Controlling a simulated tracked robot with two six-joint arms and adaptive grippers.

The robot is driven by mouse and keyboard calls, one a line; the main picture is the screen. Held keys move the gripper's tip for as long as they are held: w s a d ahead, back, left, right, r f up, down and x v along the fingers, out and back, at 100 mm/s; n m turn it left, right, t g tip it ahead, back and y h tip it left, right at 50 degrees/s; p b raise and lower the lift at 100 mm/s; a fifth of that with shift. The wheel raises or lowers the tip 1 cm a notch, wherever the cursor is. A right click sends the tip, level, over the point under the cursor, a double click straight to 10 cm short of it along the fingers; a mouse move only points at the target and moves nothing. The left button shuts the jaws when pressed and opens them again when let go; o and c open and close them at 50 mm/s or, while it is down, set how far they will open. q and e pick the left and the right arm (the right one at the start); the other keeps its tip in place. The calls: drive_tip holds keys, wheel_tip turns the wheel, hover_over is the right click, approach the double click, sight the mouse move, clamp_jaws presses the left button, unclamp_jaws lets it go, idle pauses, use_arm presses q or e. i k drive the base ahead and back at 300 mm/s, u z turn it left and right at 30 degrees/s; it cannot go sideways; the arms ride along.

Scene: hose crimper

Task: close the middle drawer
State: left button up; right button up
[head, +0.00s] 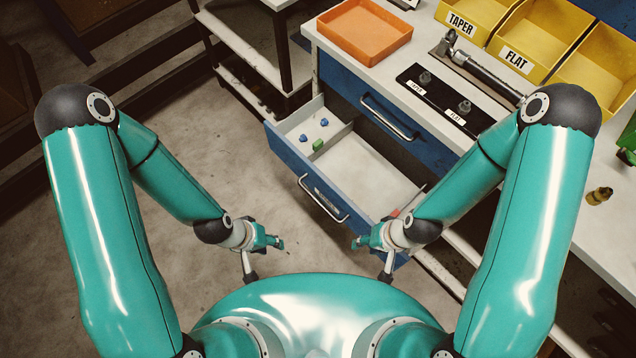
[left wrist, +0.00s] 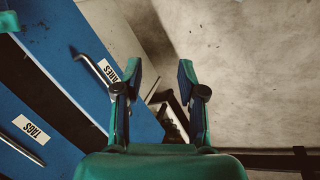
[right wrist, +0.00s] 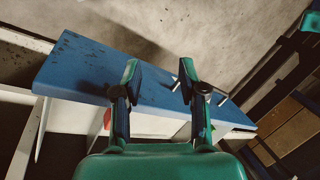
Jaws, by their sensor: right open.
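The open drawer (head: 350,165) is pulled well out below a shut blue drawer (head: 365,100) in the head view. Its blue front has a metal bar handle (head: 325,198). My left gripper (head: 280,243) is open and empty, in front of and left of the drawer front, apart from it. My right gripper (head: 356,242) is open and empty near the right end of the front; I cannot tell if it touches. The right wrist view shows the blue front (right wrist: 80,65) beyond its fingers. The left wrist view shows two labelled blue fronts, one marked TAGS (left wrist: 30,127).
Small blue pieces (head: 313,130) and a green block (head: 318,145) lie in the drawer's left compartment. An orange tray (head: 365,30) and yellow bins (head: 540,42) stand on the worktop. A stepped rack (head: 250,55) is left of the cabinet. Floor left of the drawer is clear.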

sight(359, 184)
drive_tip(key=z, duration=0.5)
drive_tip(key=k, duration=1.35)
drive_tip(key=u, duration=0.1)
drive_tip(key=i, duration=1)
